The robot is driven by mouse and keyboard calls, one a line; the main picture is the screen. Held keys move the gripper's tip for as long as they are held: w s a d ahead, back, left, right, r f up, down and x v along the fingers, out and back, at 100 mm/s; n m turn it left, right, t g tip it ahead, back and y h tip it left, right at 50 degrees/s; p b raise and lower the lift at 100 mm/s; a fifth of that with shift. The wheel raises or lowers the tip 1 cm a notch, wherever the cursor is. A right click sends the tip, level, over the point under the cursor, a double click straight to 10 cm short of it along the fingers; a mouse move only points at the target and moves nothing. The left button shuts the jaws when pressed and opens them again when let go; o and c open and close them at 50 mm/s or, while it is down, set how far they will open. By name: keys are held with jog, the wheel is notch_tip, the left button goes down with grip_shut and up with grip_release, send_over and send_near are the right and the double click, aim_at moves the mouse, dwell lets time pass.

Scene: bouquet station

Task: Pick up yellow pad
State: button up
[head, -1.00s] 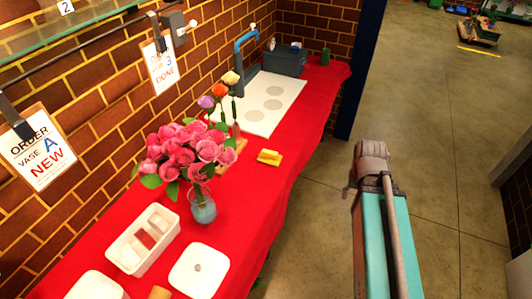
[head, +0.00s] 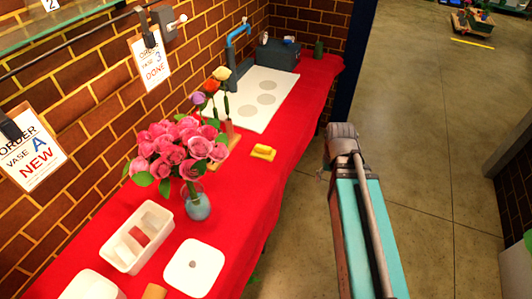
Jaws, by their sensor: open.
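The yellow pad (head: 263,152) is a small block on the red-covered table, near its front edge and right of the flowers. It seems to rest on a flat tan or yellow piece; the two are too small to tell apart clearly. My arm, with a turquoise link, rises from the bottom right and ends in view at a grey joint, right of the table and apart from the pad. I cannot make out my gripper's fingers in this view.
A glass vase (head: 197,206) of pink roses (head: 174,152) stands left of the pad. Single flowers in a wooden stand (head: 233,140) are just behind it. A white mat (head: 266,98), a white divided box (head: 135,237) and a white lid (head: 193,268) lie on the table. The floor (head: 430,140) at right is open.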

jog(key=w+a+n, duration=0.7)
jog(key=w+a, duration=0.4)
jog(key=w, duration=0.4)
jog(key=r+n+p, duration=0.1)
jog(key=n, duration=0.6)
send_over(263, 147)
jog(key=shift+s+d, duration=0.1)
jog(key=shift+s, duration=0.1)
jog(key=shift+f, duration=0.15)
notch_tip(263, 147, down, 8)
jog(key=b, duration=0.8)
jog(key=shift+f+b, duration=0.15)
jog(key=shift+b, duration=0.15)
jog(key=shift+w+f+b, duration=0.15)
jog(key=shift+f+b, duration=2.45)
jog(key=shift+f, duration=0.05)
